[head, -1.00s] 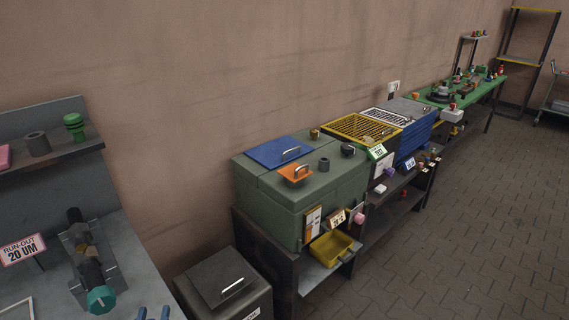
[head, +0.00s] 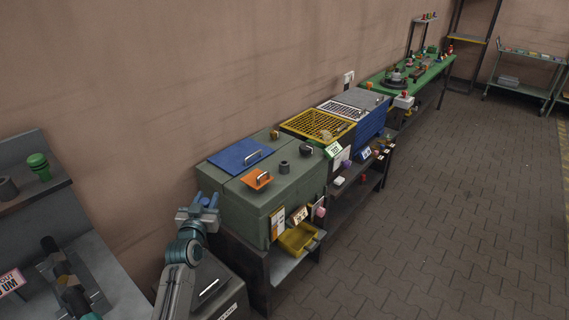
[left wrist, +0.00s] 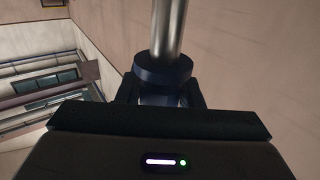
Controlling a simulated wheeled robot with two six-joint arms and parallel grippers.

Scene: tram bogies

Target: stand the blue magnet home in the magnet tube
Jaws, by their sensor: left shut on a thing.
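My left gripper (head: 204,212) is raised at the left end of the green cabinet in the head view. It is shut on the blue magnet (head: 205,201), whose blue end shows between the fingers. In the left wrist view the magnet shows as a dark blue collar (left wrist: 163,74) between the fingers, with a bright metal rod running up from it. I cannot tell for sure which thing is the magnet tube. A short dark hollow cylinder (head: 284,167) stands on the cabinet top, and a similar one (head: 7,188) stands on the shelf at left. My right gripper is not in view.
The green cabinet (head: 238,208) carries a blue plate (head: 236,155) and an orange handled plate (head: 258,180). A yellow grid crate (head: 318,128) stands behind. A yellow tray (head: 298,238) sits lower. A grey lidded box (head: 226,288) is beside my arm. The floor at right is clear.

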